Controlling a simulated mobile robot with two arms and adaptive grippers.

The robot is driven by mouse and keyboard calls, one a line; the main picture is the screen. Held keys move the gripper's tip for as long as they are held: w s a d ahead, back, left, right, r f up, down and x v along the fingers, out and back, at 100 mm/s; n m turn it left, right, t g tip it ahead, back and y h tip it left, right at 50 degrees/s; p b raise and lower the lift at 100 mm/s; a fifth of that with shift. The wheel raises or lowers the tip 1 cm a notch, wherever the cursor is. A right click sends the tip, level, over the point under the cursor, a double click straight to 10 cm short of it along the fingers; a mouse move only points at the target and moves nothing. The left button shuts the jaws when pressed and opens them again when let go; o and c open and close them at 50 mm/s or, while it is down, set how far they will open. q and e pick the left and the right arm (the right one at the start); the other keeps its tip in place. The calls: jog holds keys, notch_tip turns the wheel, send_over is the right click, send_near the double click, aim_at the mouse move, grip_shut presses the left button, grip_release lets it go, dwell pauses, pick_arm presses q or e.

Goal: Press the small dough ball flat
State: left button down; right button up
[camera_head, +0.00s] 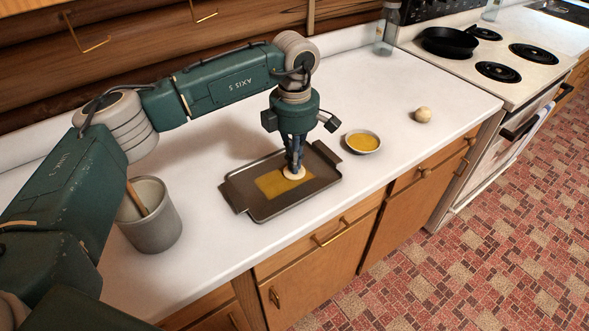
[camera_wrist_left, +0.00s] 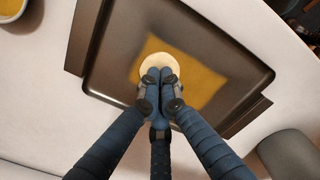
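A pale, round piece of dough (camera_head: 294,173) lies on the yellow patch (camera_head: 270,186) in the dark metal tray (camera_head: 262,214). It looks flattened into a small disc. My left gripper (camera_head: 297,167) points straight down with its fingers together over the dough, and the tips appear to touch it. In the left wrist view the dough (camera_wrist_left: 158,64) shows partly behind the fingertips (camera_wrist_left: 160,76), which are closed against each other. The fingers hide the dough's near part. A second pale dough ball (camera_head: 423,114) sits round on the counter to the right. My right gripper is not visible.
A small bowl of yellow contents (camera_head: 363,141) stands right of the tray. A grey crock (camera_head: 152,228) with a wooden handle stands at the left. The stove (camera_head: 500,75) with a black pan (camera_head: 449,41) is at the far right.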

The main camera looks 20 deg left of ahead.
pick_arm(q)
jog(key=shift+f, duration=0.25)
jog(key=shift+r, duration=0.1)
jog(key=shift+r+p, duration=1.8)
jog(key=shift+r, duration=1.7)
jog(key=shift+f, duration=0.1)
